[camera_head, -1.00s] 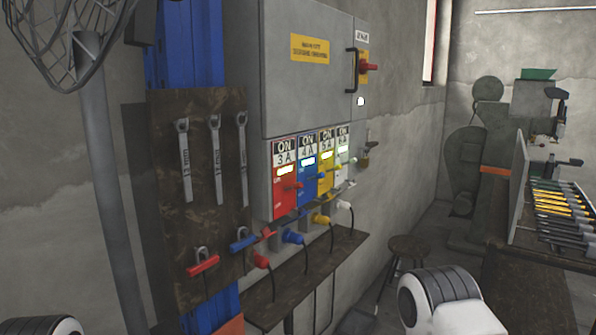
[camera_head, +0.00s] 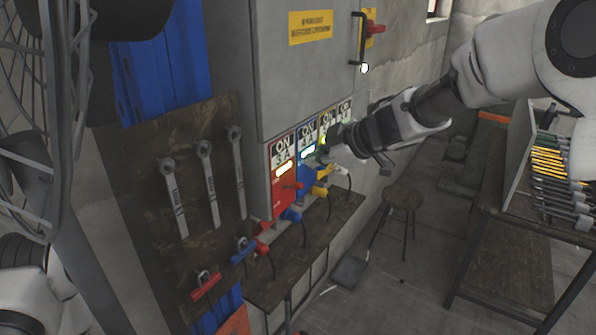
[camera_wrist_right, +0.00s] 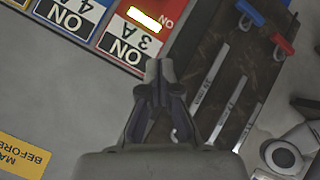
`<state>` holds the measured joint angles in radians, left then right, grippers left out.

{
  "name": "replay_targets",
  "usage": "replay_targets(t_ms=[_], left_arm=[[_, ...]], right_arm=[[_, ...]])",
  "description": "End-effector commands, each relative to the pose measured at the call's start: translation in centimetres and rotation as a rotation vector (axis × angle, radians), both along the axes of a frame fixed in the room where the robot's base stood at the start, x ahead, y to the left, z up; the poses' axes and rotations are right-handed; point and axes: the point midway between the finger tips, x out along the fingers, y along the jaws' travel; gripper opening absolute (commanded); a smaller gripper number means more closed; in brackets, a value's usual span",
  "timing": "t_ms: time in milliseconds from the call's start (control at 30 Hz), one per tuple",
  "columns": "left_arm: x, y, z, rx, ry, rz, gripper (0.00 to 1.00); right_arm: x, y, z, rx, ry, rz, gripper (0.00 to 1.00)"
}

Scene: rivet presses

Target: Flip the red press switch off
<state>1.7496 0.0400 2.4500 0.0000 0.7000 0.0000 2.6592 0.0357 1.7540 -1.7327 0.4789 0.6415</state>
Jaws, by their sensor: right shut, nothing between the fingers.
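The red press panel (camera_head: 282,175) is on the grey cabinet front, labelled ON 3 A, with a lit white window. Its red switch lever (camera_head: 290,187) sits below the window. My right gripper (camera_head: 322,157) is shut and empty, in front of the blue and yellow panels, up and to the right of the red lever. In the wrist view the shut fingertips (camera_wrist_right: 160,70) point toward the upside-down red panel (camera_wrist_right: 148,18); the lever is outside that view. My left gripper is not in view; only part of my left arm shows.
The blue panel (camera_head: 307,172) is beside the red one, with yellow and white panels partly hidden by my gripper. Plugs and cables hang below over a brown shelf (camera_head: 270,285). A wrench board (camera_head: 150,150) stands left. A stool (camera_head: 403,197) is at right.

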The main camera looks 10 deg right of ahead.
Motion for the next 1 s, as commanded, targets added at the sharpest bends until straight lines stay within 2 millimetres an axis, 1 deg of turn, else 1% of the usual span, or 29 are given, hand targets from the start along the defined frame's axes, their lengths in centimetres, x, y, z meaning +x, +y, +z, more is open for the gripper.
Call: replay_targets(t_ms=[167, 267, 333, 500, 733, 767, 800, 867, 1000], left_arm=[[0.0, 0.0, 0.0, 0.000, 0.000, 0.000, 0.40], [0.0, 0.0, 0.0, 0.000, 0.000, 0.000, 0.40], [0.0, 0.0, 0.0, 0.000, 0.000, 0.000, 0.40], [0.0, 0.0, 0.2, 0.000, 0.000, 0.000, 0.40], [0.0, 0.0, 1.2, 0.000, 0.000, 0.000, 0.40], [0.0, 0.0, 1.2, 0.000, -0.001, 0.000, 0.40], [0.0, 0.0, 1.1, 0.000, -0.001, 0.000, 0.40], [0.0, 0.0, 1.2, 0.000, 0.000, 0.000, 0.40], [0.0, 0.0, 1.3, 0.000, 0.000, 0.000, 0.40]], right_arm=[[0.0, 0.0, -0.2, 0.001, 0.001, 0.000, 0.00], [0.4, 0.3, -0.6, 0.001, 0.003, 0.000, 0.00], [1.0, 0.8, -1.2, -0.001, 0.004, 0.000, 0.00], [3.2, 2.4, -3.1, -0.001, 0.004, 0.001, 0.00], [6.6, 4.7, -6.0, 0.001, 0.004, 0.001, 0.00], [6.8, 4.6, -6.5, 0.003, 0.006, -0.001, 0.00], [6.8, 3.8, -7.1, 0.005, 0.006, -0.002, 0.00], [6.9, 3.2, -7.9, 0.004, 0.005, -0.003, 0.00], [7.1, 2.3, -8.9, 0.003, 0.004, -0.002, 0.00]])
